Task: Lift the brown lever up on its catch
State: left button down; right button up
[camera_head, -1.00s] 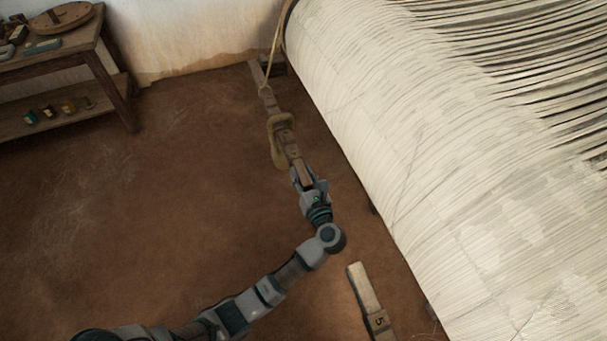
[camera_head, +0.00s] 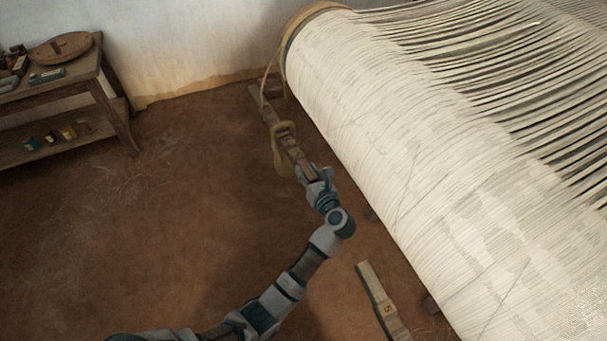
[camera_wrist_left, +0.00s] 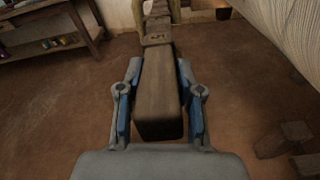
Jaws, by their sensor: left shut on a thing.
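The brown lever (camera_head: 291,148) is a long wooden bar slanting from the back wall toward my left arm, beside the white warp beam. My left gripper (camera_head: 314,180) is shut on its near end. In the left wrist view the lever (camera_wrist_left: 157,92) lies lengthwise between the blue-padded fingers of my left gripper (camera_wrist_left: 160,108), its blunt end toward me. A yellowish looped catch (camera_head: 278,160) stands around or beside the lever, just beyond the gripper. Whether the lever rests on the catch cannot be told. My right gripper is not in view.
The warp-covered beam (camera_head: 400,170) fills the right side, close to the lever. A rope runs from its far end to the lever's far part. A wooden bar marked 5 (camera_head: 377,295) lies nearer. A table (camera_head: 92,72) stands back left. The floor (camera_head: 180,230) left is clear.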

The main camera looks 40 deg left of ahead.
pick_arm(q)
jog(key=c, duration=0.8)
grip_release()
jog(key=shift+d+f, duration=0.15)
jog(key=shift+f, duration=0.4)
jog(key=shift+o, duration=0.2)
jog(key=shift+r, duration=0.1)
jog(key=shift+r, duration=0.1)
notch_tip(320, 180, up, 10)
jog(key=shift+w+f, duration=0.1)
jog(key=shift+f, duration=0.05)
